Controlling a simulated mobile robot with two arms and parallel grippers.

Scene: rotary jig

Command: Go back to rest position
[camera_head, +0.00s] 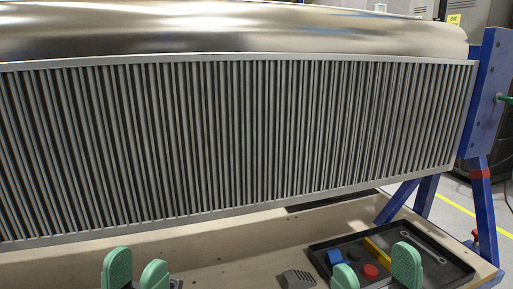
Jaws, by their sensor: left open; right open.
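The large ribbed metal panel (240,140) of the rotary jig fills most of the head view, with a shiny curved metal surface (230,30) above it. My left gripper (135,270) is at the bottom left, its two green fingertips apart with nothing seen between them. My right gripper (376,272) is at the bottom right, its green fingertips apart, in front of the black tray (457,268). Both grippers appear below the panel's lower edge. The lower parts of both grippers are cut off by the frame.
The tray holds a wrench (424,246), a red round piece (370,271), a blue piece (336,257) and a yellow bar (377,249). A dark grey block (297,279) lies left of it on the beige bench (220,245). A blue jig frame (485,105) stands at right.

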